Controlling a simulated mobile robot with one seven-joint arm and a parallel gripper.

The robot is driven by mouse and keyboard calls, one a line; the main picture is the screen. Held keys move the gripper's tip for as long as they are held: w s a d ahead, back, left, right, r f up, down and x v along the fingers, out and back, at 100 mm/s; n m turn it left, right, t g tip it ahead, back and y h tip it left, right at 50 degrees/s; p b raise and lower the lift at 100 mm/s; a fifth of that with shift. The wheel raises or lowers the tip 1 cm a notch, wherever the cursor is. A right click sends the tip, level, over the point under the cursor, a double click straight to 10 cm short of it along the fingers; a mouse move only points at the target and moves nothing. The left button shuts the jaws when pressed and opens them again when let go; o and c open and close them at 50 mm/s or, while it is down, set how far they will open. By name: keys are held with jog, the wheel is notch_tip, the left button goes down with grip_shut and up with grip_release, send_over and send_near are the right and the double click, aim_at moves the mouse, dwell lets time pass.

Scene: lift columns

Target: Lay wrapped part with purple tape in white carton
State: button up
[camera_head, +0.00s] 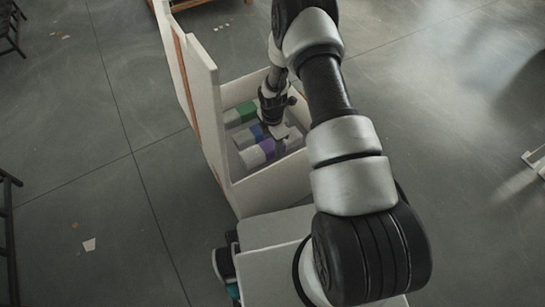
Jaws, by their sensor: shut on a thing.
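The white carton (262,185) stands open, with tall flaps raised on its left side. The wrapped part with purple tape (257,152) is white with a purple band and lies at the near end inside the carton walls. My gripper (281,143) reaches down into the carton at the right end of this part and is shut on it. The fingertips are partly hidden, and I cannot tell whether the part touches the carton floor.
A wrapped part with green tape (242,112) and one with blue tape (248,134) lie behind the purple one in the carton. Tall flaps (205,95) bound the left side. Dark chair-like furniture (10,25) stands at far left. The grey floor around is mostly clear.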

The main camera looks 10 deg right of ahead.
aim_at(272, 153)
jog(key=shift+f+b, duration=0.7)
jog(key=shift+f, duration=2.05)
jog(key=shift+f, duration=0.1)
jog(key=o, duration=1.5)
jog(key=shift+f, duration=0.1)
